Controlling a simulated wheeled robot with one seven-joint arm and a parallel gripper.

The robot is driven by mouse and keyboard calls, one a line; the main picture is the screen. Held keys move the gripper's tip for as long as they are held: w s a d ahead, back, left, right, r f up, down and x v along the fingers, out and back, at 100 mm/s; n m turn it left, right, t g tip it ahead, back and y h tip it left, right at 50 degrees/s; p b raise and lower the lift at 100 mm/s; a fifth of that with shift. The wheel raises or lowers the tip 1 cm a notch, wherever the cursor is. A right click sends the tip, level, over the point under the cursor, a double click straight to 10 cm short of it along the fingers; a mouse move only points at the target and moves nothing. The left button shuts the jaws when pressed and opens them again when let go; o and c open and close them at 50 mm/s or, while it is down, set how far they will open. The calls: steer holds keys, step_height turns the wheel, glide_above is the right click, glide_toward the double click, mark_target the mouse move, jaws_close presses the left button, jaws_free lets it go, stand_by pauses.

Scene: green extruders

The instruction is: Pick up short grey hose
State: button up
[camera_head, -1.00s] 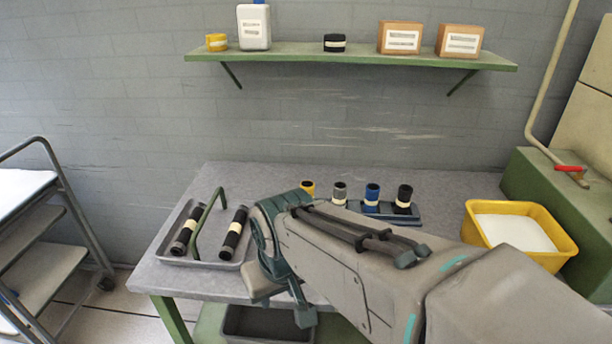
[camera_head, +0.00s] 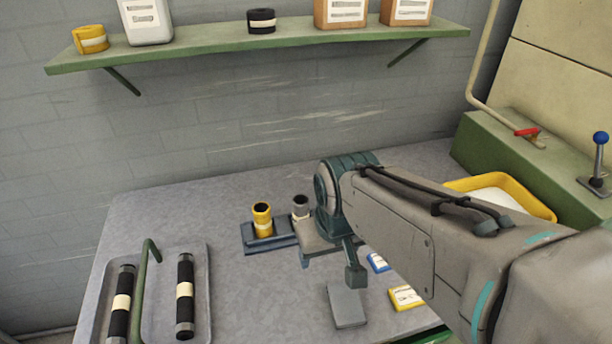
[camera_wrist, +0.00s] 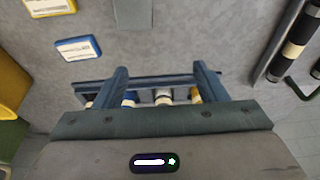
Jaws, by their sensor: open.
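The short grey hose (camera_head: 300,207) stands upright in the dark blue rack (camera_head: 258,243), right of the short yellow hose (camera_head: 262,219). My arm hides the right part of the rack in the head view. In the wrist view the grey hose (camera_wrist: 163,97), with a pale band, shows between the fingers, near the palm edge. A blue hose (camera_wrist: 130,99) and the yellow hose (camera_wrist: 196,95) stand on either side of it. My gripper (camera_wrist: 163,75) is open and empty; whether its fingers touch anything I cannot tell.
A grey tray (camera_head: 206,262) with two long black hoses and a green handle is at left. A flat grey block (camera_head: 346,305), a blue card (camera_head: 378,262) and a yellow card (camera_head: 405,297) lie at the front. A yellow bin (camera_head: 540,206) is at right. A shelf (camera_head: 210,47) hangs above.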

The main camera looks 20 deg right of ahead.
steer(key=w+r+n+g+p, duration=0.25)
steer(key=w+r+n, duration=0.25)
steer(key=w, duration=0.7)
steer(key=n+p, duration=0.2)
steer(key=n, duration=0.2)
glide_above(301, 207)
steer(key=w, duration=0.2)
steer(key=f, duration=0.4)
steer(key=f+p, duration=0.1)
steer(key=f, duration=0.9)
steer(key=shift+w+d+p, duration=0.1)
steer(key=shift+d+p, duration=0.15)
steer(key=shift+p, duration=0.05)
steer(key=c, duration=1.2)
